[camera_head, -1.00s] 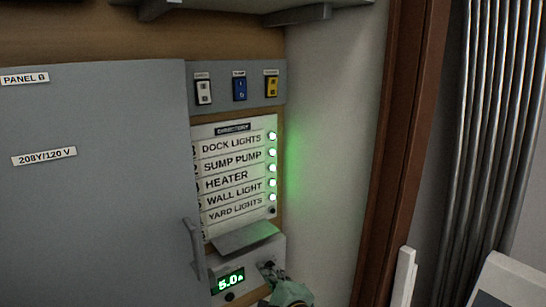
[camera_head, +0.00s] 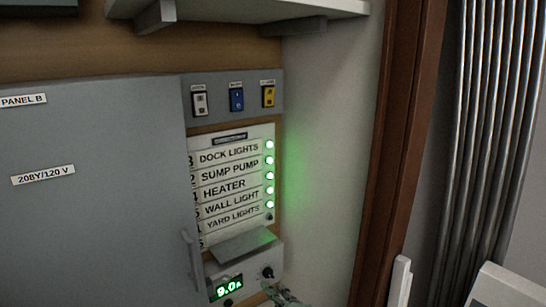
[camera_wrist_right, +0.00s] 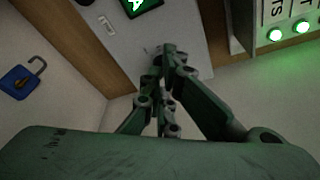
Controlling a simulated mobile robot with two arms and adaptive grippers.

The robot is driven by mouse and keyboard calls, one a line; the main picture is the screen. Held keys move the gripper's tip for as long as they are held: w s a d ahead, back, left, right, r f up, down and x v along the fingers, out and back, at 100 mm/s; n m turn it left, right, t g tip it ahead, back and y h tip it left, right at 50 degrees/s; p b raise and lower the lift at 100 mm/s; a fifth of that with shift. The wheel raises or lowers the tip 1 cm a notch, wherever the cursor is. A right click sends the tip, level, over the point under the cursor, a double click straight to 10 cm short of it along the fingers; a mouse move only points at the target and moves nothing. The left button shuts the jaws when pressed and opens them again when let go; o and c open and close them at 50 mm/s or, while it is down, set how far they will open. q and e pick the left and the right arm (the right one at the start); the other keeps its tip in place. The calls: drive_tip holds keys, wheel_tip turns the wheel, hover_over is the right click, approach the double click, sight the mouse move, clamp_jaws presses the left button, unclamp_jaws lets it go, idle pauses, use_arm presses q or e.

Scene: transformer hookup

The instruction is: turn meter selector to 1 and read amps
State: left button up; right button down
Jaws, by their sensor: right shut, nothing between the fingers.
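The grey meter box (camera_head: 245,277) is below the directory at the lower middle of the head view. Its green display (camera_head: 228,287) reads 9.0 A. A dark selector knob (camera_head: 267,272) is right of the display; its position mark is too small to read. My right gripper (camera_head: 277,291) is just below the knob, partly cut off by the frame's bottom edge. In the right wrist view the gripper (camera_wrist_right: 168,58) is shut and empty in front of the meter box (camera_wrist_right: 185,38), its fingertips hiding part of the face. My left gripper is not in view.
The directory (camera_head: 229,188) lists several circuits beside green lamps. A small grey ledge (camera_head: 243,246) sticks out above the meter. Panel B's closed door (camera_head: 95,210) and its handle (camera_head: 192,260) are left. A padlock (camera_wrist_right: 20,78) shows in the wrist view.

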drive_tip(key=shift+v, duration=0.95)
